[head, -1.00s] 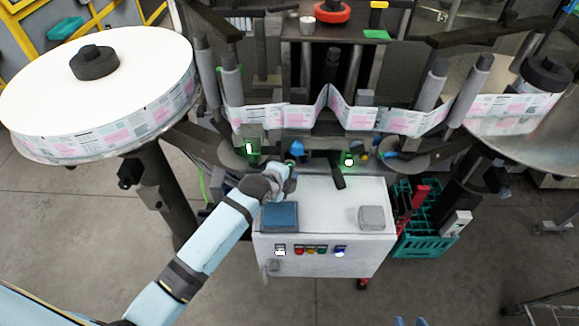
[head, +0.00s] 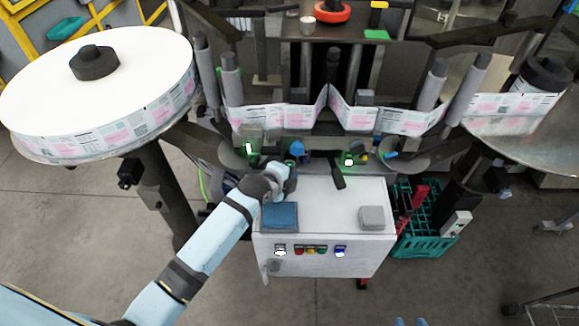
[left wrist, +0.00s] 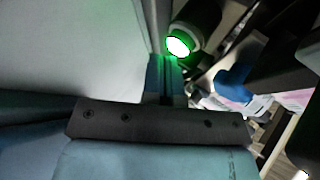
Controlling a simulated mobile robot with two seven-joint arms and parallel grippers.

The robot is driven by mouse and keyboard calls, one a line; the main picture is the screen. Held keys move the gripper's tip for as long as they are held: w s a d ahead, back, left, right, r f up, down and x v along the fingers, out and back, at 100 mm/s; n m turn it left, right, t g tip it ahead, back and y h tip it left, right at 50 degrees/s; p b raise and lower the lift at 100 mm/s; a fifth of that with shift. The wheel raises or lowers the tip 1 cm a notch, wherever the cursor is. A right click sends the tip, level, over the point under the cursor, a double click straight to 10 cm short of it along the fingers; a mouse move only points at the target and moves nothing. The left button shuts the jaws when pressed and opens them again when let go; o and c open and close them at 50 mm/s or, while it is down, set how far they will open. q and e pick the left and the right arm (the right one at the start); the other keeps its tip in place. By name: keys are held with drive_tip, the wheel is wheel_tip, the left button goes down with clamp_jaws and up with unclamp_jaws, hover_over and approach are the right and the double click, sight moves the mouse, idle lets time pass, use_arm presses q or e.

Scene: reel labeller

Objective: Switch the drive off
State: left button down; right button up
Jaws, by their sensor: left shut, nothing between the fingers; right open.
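A white control cabinet (head: 325,262) stands in the middle of the head view. Its front carries a white-framed switch (head: 280,251), red, green and yellow buttons (head: 310,250) and a lit blue button (head: 340,251). A grey handle (head: 271,267) is at its left front edge. I cannot tell which control belongs to the drive. My left gripper (head: 291,172) is above the cabinet's back left part, past the blue box on top. In the left wrist view, its fingers (left wrist: 166,78) are shut and empty, close below a green-lit round lamp (left wrist: 178,46). My right gripper is out of view.
A blue box (head: 280,217) and a grey box (head: 372,217) sit on the cabinet top. The label web (head: 300,117) runs behind it, between a large reel (head: 95,85) at left and a smaller reel at right. A green crate (head: 425,243) stands right of the cabinet.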

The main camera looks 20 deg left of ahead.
use_arm(q)
drive_tip(key=shift+w, duration=0.15)
idle(0.5)
drive_tip(key=shift+w+a, duration=0.15)
drive_tip(key=shift+w, duration=0.15)
drive_tip(key=shift+s, duration=0.45)
drive_tip(key=shift+s+d, duration=0.35)
drive_tip(key=shift+s, duration=0.6)
drive_tip(key=shift+s+d, duration=0.3)
drive_tip(key=shift+s, duration=0.7)
drive_tip(key=shift+s+d, duration=0.35)
drive_tip(key=shift+s, duration=0.6)
